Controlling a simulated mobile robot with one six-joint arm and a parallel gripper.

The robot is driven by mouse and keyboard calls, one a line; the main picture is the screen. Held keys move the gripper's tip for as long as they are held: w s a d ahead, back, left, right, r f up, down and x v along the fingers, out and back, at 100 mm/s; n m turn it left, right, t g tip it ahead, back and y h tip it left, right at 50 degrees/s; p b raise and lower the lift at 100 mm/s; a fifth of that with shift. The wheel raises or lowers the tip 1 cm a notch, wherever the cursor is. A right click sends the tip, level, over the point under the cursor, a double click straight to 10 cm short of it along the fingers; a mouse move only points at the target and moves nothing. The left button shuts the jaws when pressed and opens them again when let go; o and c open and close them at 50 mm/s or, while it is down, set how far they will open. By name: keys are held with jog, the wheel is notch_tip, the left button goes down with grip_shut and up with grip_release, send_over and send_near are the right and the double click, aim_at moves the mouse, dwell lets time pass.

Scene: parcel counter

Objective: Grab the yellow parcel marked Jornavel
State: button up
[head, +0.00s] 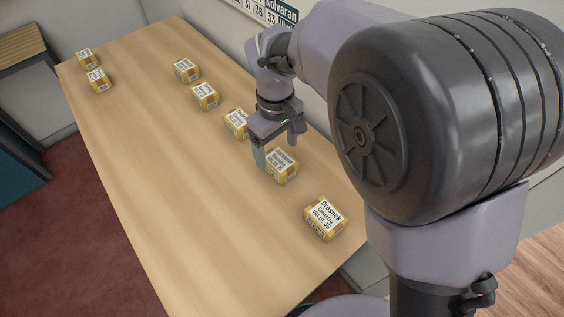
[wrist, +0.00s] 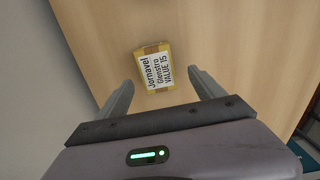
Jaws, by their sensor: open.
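The yellow parcel marked Jornavel (wrist: 154,69) lies on the wooden counter in the wrist view, its white label facing up and reading "Jornavel, Glenstro, VALUE 15". My gripper (wrist: 161,80) is open, with one finger on each side of the parcel's near end and a visible gap on both sides. In the head view my gripper (head: 276,154) is low over the counter beside a yellow parcel (head: 282,168), which appears to be the same one. Its label is too small to read surely there, and the gripper partly overlaps it.
A yellow parcel marked Drosnek (head: 325,219) lies nearer on the counter (head: 165,140). Another parcel (head: 236,123) is just behind my gripper, and several more lie farther back. A wall with a printed sign (head: 275,12) runs along the right side.

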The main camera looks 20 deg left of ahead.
aim_at(280, 160)
jog(key=f+b, duration=0.1)
jog(key=f, duration=0.1)
jog(key=f+b, duration=0.2)
jog(key=f, duration=0.1)
jog(key=shift+d+f, duration=0.3)
jog(key=shift+w+r, duration=0.1)
jog(key=shift+r, duration=0.1)
jog(key=shift+c, duration=0.2)
jog(key=c, duration=1.6)
